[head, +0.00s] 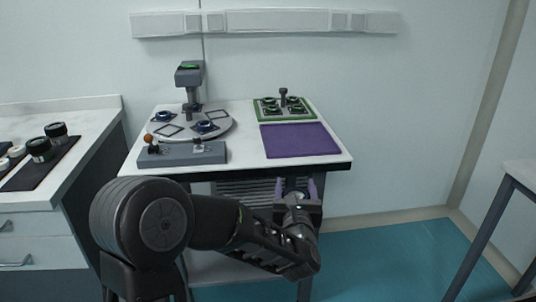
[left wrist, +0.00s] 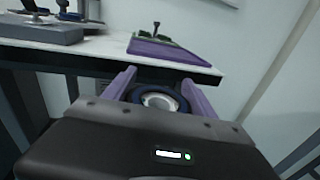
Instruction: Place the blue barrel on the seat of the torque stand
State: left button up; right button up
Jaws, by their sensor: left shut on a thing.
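My left gripper (head: 298,190) has purple fingers and is in front of the table's front edge, below the level of the tabletop. It is shut on a round dark-blue piece with a pale centre, the blue barrel (left wrist: 160,100), seen end-on between the fingers in the left wrist view (left wrist: 162,82). In the head view the barrel is mostly hidden by the gripper. A grey upright stand with a green-topped head (head: 190,75) rises at the back left over a round grey plate (head: 218,128); I cannot tell if it is the torque stand. My right gripper is not in view.
A purple mat (head: 298,140) lies bare at the table's right. Behind it is a green-edged tray (head: 285,108) with a short post. A grey block with levers (head: 182,154) stands at the front left. A side bench (head: 60,108) holds dark and white cylinders.

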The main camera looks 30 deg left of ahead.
pick_arm(q)
jog(key=s+d+f+m+t+h+p, duration=0.1)
jog(key=s+d+m+t+h+p, duration=0.25)
jog(key=d, duration=0.55)
jog(key=r+h+p, duration=0.1)
jog(key=p, duration=0.3)
jog(key=w+r+m+g+h+p, duration=0.1)
jog(key=h+p, duration=0.1)
jog(key=p, duration=0.2)
jog(key=r+m+h+p, duration=0.1)
jog(key=r+p, duration=0.1)
jog(key=p, duration=0.2)
jog(key=shift+w+d+r+g+h, duration=0.1)
jog(key=shift+w+d+g+h, duration=0.2)
jog(key=shift+w+h, duration=0.1)
